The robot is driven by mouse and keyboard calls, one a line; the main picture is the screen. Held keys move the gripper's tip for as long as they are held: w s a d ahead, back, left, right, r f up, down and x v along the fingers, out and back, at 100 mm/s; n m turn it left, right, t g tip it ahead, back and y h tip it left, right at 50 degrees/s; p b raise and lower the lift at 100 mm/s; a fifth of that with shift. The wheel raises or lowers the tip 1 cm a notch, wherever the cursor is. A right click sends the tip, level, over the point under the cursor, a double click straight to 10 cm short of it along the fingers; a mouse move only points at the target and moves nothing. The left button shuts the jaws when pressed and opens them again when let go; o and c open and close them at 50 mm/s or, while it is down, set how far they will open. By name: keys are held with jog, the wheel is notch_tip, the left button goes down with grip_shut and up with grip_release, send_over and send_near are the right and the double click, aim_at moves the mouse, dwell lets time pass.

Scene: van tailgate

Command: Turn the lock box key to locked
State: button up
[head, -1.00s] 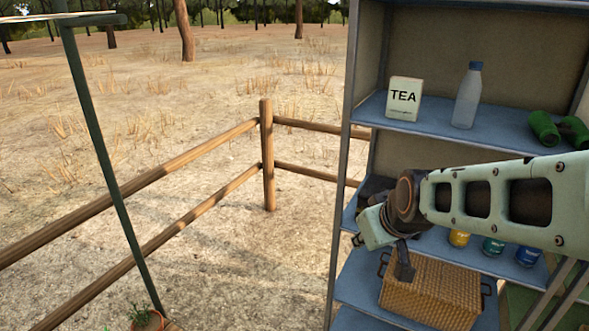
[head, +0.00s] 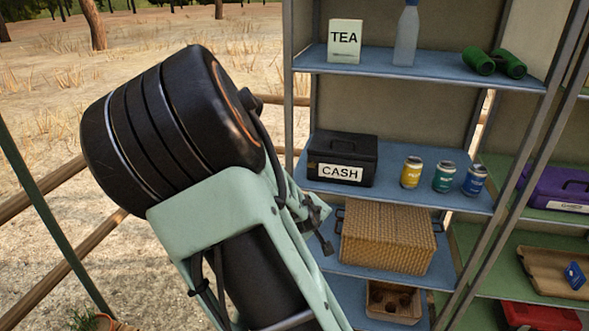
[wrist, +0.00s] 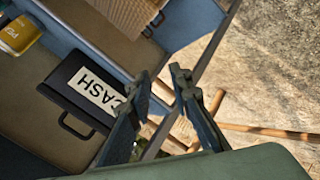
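A black box labelled CASH (head: 342,159) sits on the middle blue shelf, left end, with a handle on top. It shows tilted in the wrist view (wrist: 75,90), left of my gripper. I see no key on its visible sides, and cannot tell whether it is the lock box. My gripper (wrist: 163,76) has two dark fingers standing apart with nothing between them. In the head view my gripper (head: 322,222) is partly hidden by my arm, in front of the shelf's left side, lower than the cash box.
Several cans (head: 443,177) stand right of the cash box. A wicker basket (head: 388,238) is below; a tea box (head: 344,41), bottle (head: 406,36) and green binoculars (head: 494,64) are above. A purple box (head: 562,188) sits on the green shelves at right. A wooden fence (head: 60,183) runs at left.

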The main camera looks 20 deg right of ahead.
jog(key=w+d+f+n+h+b, duration=0.1)
jog(key=w+d+f+h+b, duration=0.1)
jog(key=n+t+h+b, duration=0.2)
jog(key=n+t+b, duration=0.2)
jog(key=n+t, duration=0.25)
send_near(312, 165)
jog(key=x, duration=0.8)
jog(key=shift+w+m+b, duration=0.2)
jog(key=shift+m+b, duration=0.2)
jog(key=shift+m, duration=0.05)
jog(key=shift+f+t, duration=0.1)
jog(key=shift+t, duration=0.15)
jog(key=shift+c, duration=0.4)
grip_shut()
